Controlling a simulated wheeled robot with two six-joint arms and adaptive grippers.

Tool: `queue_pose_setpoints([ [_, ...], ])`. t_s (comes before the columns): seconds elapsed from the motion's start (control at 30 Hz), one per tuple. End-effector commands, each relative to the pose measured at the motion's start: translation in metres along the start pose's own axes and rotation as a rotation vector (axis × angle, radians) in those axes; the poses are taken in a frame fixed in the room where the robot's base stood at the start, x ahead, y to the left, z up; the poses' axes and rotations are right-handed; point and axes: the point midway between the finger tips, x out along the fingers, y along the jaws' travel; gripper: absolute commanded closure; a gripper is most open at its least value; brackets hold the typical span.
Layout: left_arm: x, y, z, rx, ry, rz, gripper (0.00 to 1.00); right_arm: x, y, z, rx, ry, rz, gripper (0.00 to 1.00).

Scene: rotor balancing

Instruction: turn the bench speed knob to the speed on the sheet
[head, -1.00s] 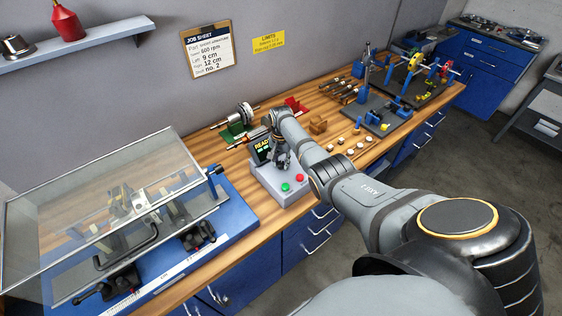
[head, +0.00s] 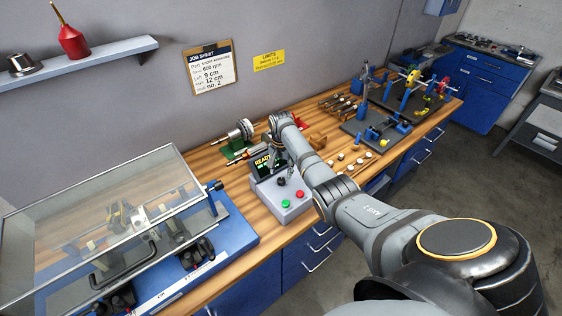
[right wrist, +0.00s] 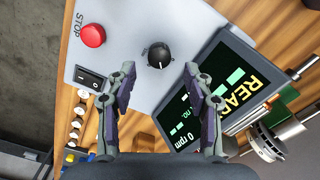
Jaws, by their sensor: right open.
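The bench control box (head: 291,207) stands on the wooden bench. Its black speed knob (head: 281,181) shows below my right gripper (head: 279,165) in the head view. In the right wrist view, the knob (right wrist: 160,54) has a white pointer mark and lies between and beyond the fingertips of my right gripper (right wrist: 160,72), which is open and empty, apart from the knob. The screen (right wrist: 205,95) reads READY and 0 rpm. The job sheet (head: 209,68) on the wall reads 600 rpm. My left gripper is not in view.
The box carries a green button (head: 285,203), a red stop button (right wrist: 92,36) and a black rocker switch (right wrist: 88,77). A clear-covered blue machine (head: 235,240) stands to the left. A rotor (head: 238,138) lies behind the box, and small parts lie to the right.

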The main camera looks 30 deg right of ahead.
Motion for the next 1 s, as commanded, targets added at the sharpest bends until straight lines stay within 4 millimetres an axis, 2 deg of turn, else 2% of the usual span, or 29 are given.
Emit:
queue_pose_setpoints([
  [0.03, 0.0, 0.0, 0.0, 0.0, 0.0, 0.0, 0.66, -0.014, 0.0, -0.001, -0.001, 0.004, -0.003, 0.48],
  [0.2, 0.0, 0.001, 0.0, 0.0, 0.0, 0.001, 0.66, -0.052, -0.001, -0.001, 0.0, 0.004, -0.002, 0.48],
  [0.4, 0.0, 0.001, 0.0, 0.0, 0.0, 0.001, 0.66, -0.075, 0.0, 0.0, 0.0, 0.001, 0.0, 0.48],
  [1.0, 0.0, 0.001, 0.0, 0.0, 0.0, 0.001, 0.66, -0.075, 0.001, 0.002, -0.009, 0.003, 0.002, 0.48],
])
